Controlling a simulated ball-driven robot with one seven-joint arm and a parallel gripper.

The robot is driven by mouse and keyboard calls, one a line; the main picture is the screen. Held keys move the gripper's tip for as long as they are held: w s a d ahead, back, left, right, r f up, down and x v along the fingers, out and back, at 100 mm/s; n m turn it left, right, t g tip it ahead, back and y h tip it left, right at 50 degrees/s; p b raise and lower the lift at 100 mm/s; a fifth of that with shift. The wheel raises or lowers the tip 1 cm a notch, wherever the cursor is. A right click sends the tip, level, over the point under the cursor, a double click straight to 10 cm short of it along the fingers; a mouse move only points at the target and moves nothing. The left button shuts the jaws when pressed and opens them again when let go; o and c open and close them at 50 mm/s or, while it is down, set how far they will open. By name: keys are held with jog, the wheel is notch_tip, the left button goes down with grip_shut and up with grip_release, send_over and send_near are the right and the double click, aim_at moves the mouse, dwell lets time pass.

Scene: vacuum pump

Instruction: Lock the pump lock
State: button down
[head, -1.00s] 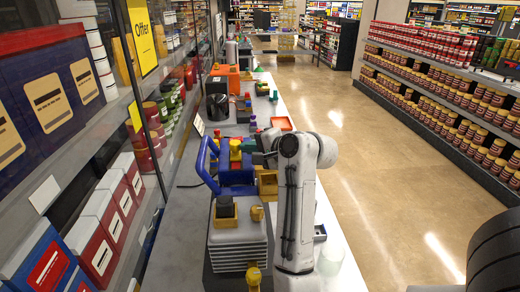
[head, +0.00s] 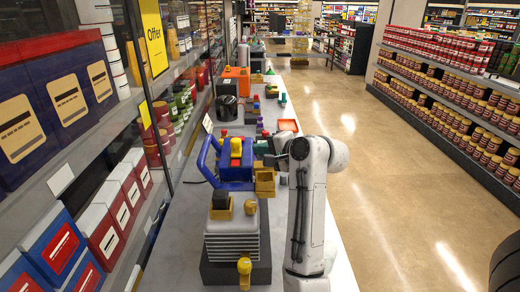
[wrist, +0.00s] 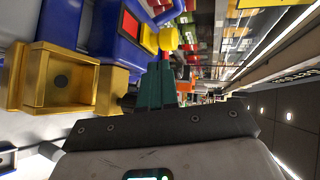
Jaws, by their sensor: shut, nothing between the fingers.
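The vacuum pump stands on the bench, with a grey ribbed body (head: 232,245), a blue upper part with a handle (head: 205,160) and yellow fittings. I cannot tell for sure which part is the lock. A yellow open box-shaped fitting (head: 265,182) sits at the pump's right side; it is large at the left of the wrist view (wrist: 60,80). My gripper (head: 268,160) is shut and empty, just right of the blue part. Its green fingers (wrist: 155,85) show beside the yellow fitting; contact is unclear.
Red, yellow and green blocks lie farther along the bench, with an orange tray (head: 288,125), a black pot (head: 227,107) and an orange box (head: 236,80). Stocked shelves (head: 60,100) run close on the left. Open floor (head: 390,180) lies right of the bench.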

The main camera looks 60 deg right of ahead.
jog(key=b+v, duration=0.1)
jog(key=v, duration=0.7)
jog(key=shift+s, duration=0.25)
jog(key=shift+a, duration=0.1)
